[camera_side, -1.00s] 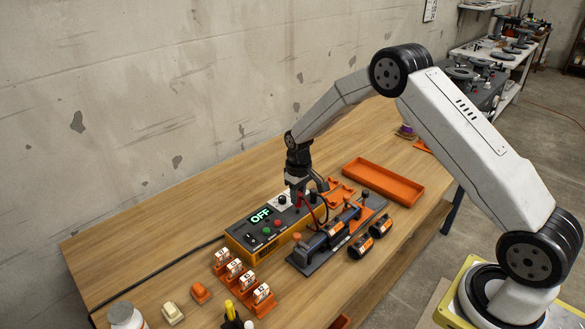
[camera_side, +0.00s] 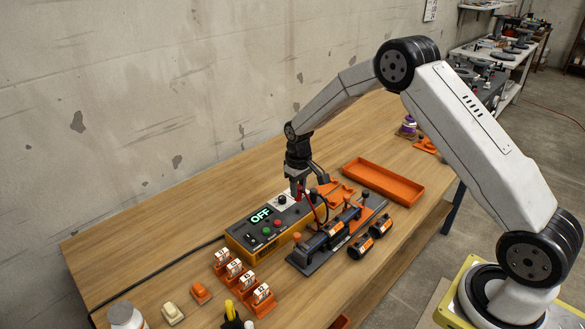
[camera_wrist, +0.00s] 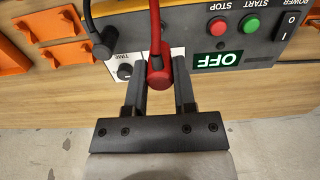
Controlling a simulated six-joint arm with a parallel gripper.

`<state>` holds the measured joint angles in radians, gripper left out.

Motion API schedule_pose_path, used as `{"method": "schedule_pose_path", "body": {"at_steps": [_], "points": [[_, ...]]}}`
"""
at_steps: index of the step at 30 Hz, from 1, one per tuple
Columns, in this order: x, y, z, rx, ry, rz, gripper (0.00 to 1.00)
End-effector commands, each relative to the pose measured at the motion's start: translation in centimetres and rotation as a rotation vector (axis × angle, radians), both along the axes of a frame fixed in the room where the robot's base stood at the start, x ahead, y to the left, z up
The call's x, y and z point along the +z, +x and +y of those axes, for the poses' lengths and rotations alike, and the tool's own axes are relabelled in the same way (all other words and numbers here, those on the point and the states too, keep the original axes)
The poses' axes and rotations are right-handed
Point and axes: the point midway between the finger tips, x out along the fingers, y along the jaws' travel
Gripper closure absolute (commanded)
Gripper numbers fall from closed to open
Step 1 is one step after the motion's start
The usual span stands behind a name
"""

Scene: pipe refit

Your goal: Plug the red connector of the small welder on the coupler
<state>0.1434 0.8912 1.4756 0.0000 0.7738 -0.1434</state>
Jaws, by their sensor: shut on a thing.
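The small welder (camera_side: 258,236) is a grey and orange box with a lit green OFF display. It stands on the bench, and its panel also shows in the wrist view (camera_wrist: 262,22). My gripper (camera_side: 299,192) is above the welder's far end. It is shut on the red connector (camera_wrist: 158,74), which sits between the fingers with its red cable (camera_wrist: 155,20) running away from it. A dark pipe assembly with the coupler (camera_side: 335,232) lies in a clamp rig right of the welder. The coupler's terminals are too small to make out.
A black cable and connector (camera_wrist: 102,48) are left of my fingers in the wrist view. An empty orange tray (camera_side: 383,180) lies behind the rig. Two dark cylinders (camera_side: 369,238) lie beside it. Orange numbered holders (camera_side: 235,268) stand in front.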

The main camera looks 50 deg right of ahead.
Motion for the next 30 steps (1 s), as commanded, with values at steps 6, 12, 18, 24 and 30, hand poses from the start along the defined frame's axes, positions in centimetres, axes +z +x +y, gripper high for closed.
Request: {"method": "schedule_pose_path", "body": {"at_steps": [6, 12, 18, 24, 30], "points": [[0.1, 0.0, 0.0, 0.000, 0.000, 0.001, 1.00], [0.1, -0.1, 0.0, -0.010, 0.000, 0.001, 1.00], [0.2, -0.7, -0.1, -0.085, 0.000, 0.002, 1.00], [0.5, -1.9, -0.2, -0.250, 0.000, 0.001, 1.00], [0.9, -3.6, -0.4, -0.473, 0.000, 0.000, 1.00]]}}
